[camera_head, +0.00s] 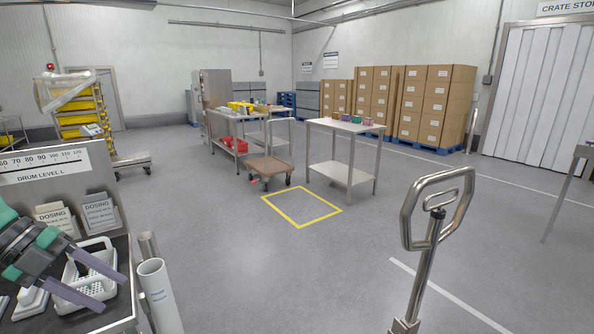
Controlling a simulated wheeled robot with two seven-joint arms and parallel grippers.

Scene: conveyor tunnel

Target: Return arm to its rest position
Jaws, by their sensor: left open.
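My left gripper (92,284) comes in from the left edge, dark with green parts. Its two fingers are spread apart, pointing right and slightly down. I cannot tell whether the fingers touch the tray. My right arm and gripper are not in view.
A panel marked "DRUM LEVEL L" (50,170) and dosing cards (99,210) stand behind the gripper. White and grey tubes (160,295) stand right of the surface. A metal handle (424,235) rises at right. Open floor (260,265) lies between, with a yellow square (301,226).

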